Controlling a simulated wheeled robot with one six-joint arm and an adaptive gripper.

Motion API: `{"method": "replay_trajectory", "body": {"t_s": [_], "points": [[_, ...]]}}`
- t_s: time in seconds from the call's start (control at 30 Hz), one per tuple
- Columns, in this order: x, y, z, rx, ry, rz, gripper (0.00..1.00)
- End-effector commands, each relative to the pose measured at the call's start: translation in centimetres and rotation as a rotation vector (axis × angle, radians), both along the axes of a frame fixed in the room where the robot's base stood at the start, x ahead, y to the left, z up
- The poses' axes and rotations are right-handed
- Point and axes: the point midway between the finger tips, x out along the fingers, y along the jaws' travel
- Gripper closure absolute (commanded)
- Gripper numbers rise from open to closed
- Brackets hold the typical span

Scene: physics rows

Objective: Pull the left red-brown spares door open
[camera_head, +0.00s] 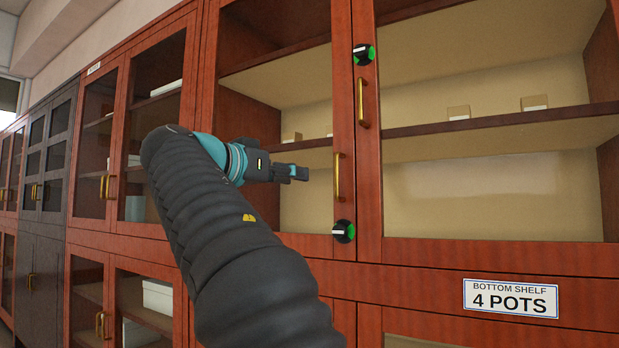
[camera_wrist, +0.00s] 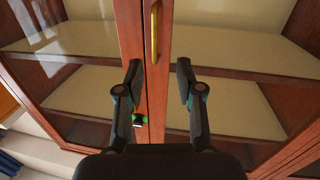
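The left red-brown door (camera_head: 343,60) of the near cabinet is glazed and looks shut. Its upright gold handle (camera_head: 337,178) is on its right stile, with a black-and-green knob (camera_head: 344,232) below. My gripper (camera_head: 301,173) is in front of this door's glass, just left of the handle and apart from it in the picture. In the wrist view my gripper (camera_wrist: 159,72) is open, its two fingers spread across the door stiles with nothing between them. A gold handle (camera_wrist: 154,35) shows past the fingertips; I cannot tell for sure which door it belongs to.
The right door has its own gold handle (camera_head: 361,103) and a knob (camera_head: 364,54), close beside the left door's handle. Small boxes (camera_head: 459,112) sit on the shelf inside. A sign (camera_head: 510,298) reads "BOTTOM SHELF 4 POTS". A dark grey cabinet (camera_head: 45,200) stands farther left.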

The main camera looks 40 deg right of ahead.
Motion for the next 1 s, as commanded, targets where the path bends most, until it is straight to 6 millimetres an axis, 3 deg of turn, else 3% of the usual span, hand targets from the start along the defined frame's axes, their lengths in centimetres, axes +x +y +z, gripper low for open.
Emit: {"method": "replay_trajectory", "body": {"t_s": [0.27,0.8,1.0], "points": [[-0.2,-1.1,1.5,-0.027,-0.065,-0.047,0.63],[1.6,-10.3,1.6,-0.026,-0.061,-0.047,0.63],[2.2,-12.7,1.5,-0.026,-0.061,-0.044,0.63]]}}
